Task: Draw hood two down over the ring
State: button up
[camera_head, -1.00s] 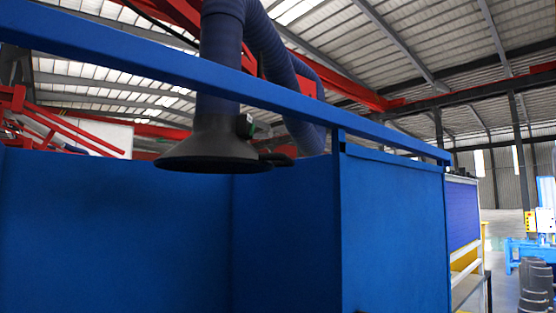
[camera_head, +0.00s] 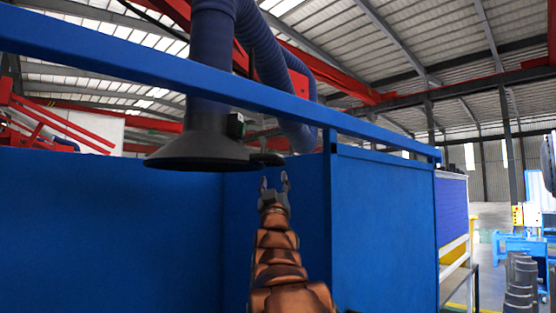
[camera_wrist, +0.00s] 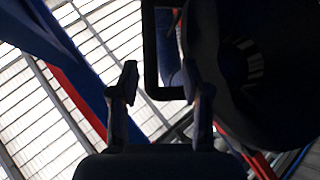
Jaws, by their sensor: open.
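The hood (camera_head: 200,150) is a dark grey cone on a thick navy hose, hanging over the blue booth in the head view. A dark handle (camera_head: 266,159) sticks out from its right side near the rim. My gripper (camera_head: 273,179) is open and empty, pointing up just below the handle, with a small gap showing. In the wrist view the hood (camera_wrist: 262,90) fills the right side, and the handle (camera_wrist: 149,45) shows as a dark loop beyond and between my two fingertips (camera_wrist: 159,75). No ring is visible, and I see no number on the hood.
A blue rail (camera_head: 150,68) crosses in front of the hose above the hood. Blue booth panels (camera_head: 110,230) stand behind and to the right of my arm. Blue machinery (camera_head: 525,245) and dark cylinders (camera_head: 520,285) stand far right.

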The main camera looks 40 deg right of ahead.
aim_at(278, 160)
jog(key=shift+h, duration=0.4)
jog(key=shift+s+r+p+x, duration=0.2)
jog(key=shift+p+x, duration=0.35)
jog(key=shift+x, duration=0.85)
jog(key=shift+s+r+p+x, duration=0.1)
jog(key=shift+s+p+x, duration=0.3)
jog(key=shift+x, duration=1)
jog(key=shift+s+r+p+x, duration=0.15)
jog(key=shift+p+x, duration=0.55)
jog(key=shift+x, duration=0.7)
jog(key=shift+w, duration=0.1)
grip_shut()
